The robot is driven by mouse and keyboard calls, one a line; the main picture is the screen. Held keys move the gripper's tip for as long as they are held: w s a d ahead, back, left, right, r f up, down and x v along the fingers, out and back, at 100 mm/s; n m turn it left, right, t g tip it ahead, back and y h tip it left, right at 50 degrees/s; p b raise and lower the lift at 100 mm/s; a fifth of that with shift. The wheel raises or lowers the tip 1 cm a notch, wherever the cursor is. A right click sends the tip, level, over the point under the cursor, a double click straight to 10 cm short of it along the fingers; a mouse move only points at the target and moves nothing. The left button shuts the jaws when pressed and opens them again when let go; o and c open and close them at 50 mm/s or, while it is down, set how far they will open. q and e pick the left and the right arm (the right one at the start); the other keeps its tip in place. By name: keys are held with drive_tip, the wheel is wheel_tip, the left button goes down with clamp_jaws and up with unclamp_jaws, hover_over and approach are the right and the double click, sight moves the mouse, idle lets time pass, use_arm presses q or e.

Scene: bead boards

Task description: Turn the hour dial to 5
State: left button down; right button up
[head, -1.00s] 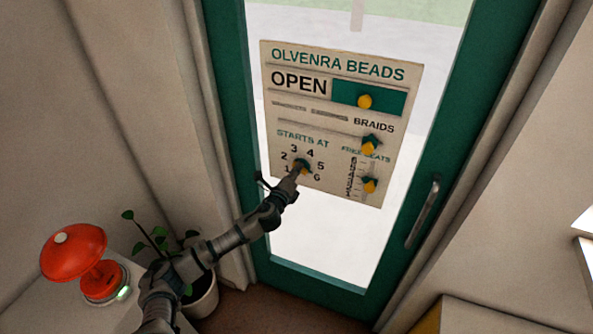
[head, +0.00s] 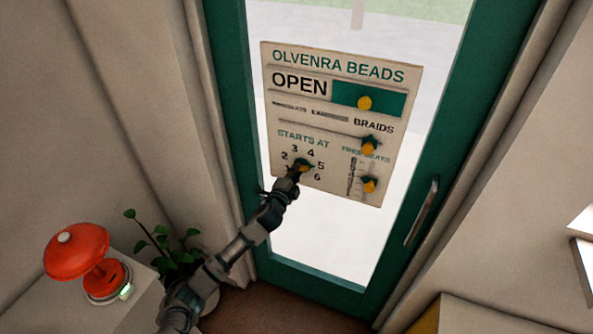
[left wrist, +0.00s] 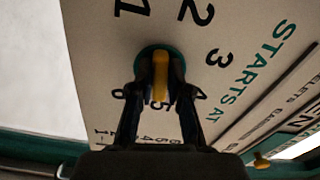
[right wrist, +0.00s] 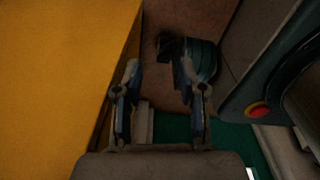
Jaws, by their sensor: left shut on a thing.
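The hour dial (head: 304,165) is a small green disc with a yellow grip on the cream sign (head: 318,190), below "STARTS AT" and ringed by numbers. My left gripper (head: 297,172) is at the dial from below left. In the left wrist view, its two fingers (left wrist: 161,80) are shut on the yellow grip (left wrist: 160,72) of the dial. The numbers 1, 2 and 3 show there; the fingers partly cover the others. I cannot tell which number the dial points to. My right gripper (right wrist: 160,72) is open and empty, seen only in the right wrist view.
The sign hangs on a green-framed glass door (head: 330,240) with a metal handle (head: 422,211). A yellow slider knob (head: 369,185) and others sit right of the dial. A red lamp (head: 77,251) and potted plant (head: 172,250) stand at the lower left.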

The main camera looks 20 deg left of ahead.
use_arm(q)
drive_tip(key=shift+f+n, duration=0.3)
drive_tip(key=shift+f, duration=0.15)
drive_tip(key=c, duration=1.1)
unclamp_jaws()
drive_tip(key=shift+r, duration=0.15)
drive_tip(key=s, duration=1.2)
